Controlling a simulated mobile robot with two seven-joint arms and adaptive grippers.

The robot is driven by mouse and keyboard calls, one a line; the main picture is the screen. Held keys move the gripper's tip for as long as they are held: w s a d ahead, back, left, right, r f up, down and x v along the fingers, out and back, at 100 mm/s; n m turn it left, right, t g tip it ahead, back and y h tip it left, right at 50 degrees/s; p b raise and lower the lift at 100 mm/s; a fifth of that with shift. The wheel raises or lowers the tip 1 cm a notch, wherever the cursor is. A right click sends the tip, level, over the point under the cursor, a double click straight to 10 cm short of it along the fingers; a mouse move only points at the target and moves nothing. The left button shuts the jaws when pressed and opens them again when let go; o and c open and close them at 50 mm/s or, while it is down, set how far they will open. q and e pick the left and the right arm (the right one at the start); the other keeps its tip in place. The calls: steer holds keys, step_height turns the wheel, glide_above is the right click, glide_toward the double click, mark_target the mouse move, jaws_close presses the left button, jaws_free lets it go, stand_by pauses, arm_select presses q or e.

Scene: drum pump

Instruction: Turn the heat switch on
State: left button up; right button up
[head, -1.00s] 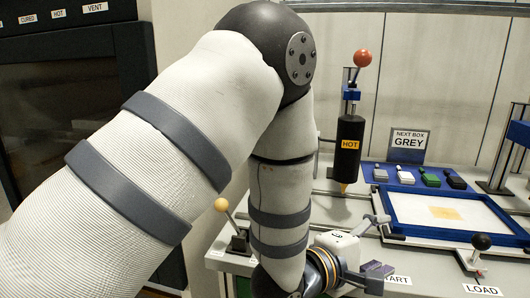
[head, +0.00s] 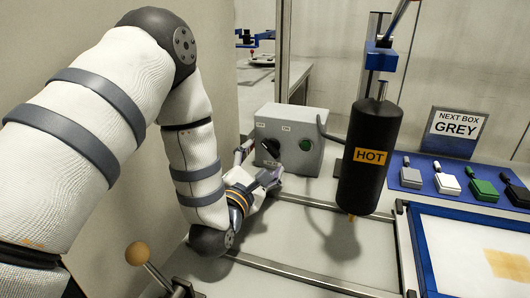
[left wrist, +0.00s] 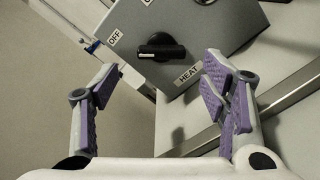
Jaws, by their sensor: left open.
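The heat switch is a black rotary knob (left wrist: 161,50) on the front of a grey control box (head: 307,121). In the left wrist view its bar lies roughly level, between the OFF label (left wrist: 115,37) and the HEAT label (left wrist: 188,75). I cannot tell for sure which label it points to. My left gripper (head: 257,166) is open in front of the box, and in the head view it partly covers the knob's area. In the left wrist view its purple-padded fingers (left wrist: 162,78) stand apart on either side below the knob, with nothing between them. My right gripper is not in view.
A green button (head: 306,145) sits on the box, right of the knob. A black HOT cylinder (head: 369,160) hangs close to the right of the box.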

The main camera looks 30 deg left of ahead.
mark_target(271, 148)
arm_select(q)
steer(key=x, duration=0.3)
steer(key=shift+w+a+f, duration=0.1)
steer(key=shift+w, duration=0.25)
steer(key=shift+c, duration=0.6)
steer(key=c, duration=1)
